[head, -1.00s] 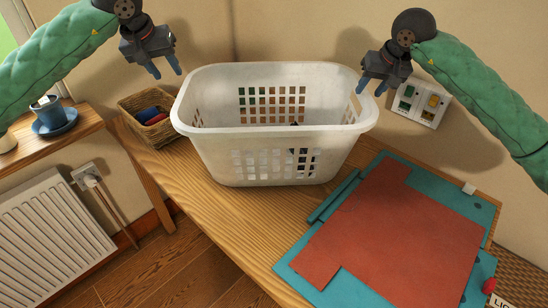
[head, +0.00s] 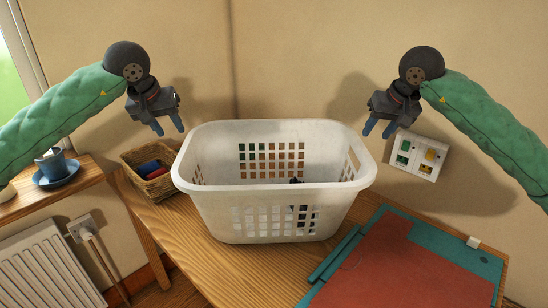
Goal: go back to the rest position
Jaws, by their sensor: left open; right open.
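My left gripper (head: 168,127) is open and empty, raised above and to the left of a white laundry basket. My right gripper (head: 378,129) is open and empty, raised near the basket's right rim in the picture. Neither gripper holds anything. The white laundry basket (head: 272,216) stands upright on a wooden table. A small dark thing shows inside it, mostly hidden by the wall.
A wicker basket (head: 133,157) with red and blue things stands left of the laundry basket. A teal board with a red sheet (head: 385,270) lies at the front right. A wall panel (head: 418,155) is behind my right gripper. A blue cup and saucer (head: 56,172) stand on a side shelf.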

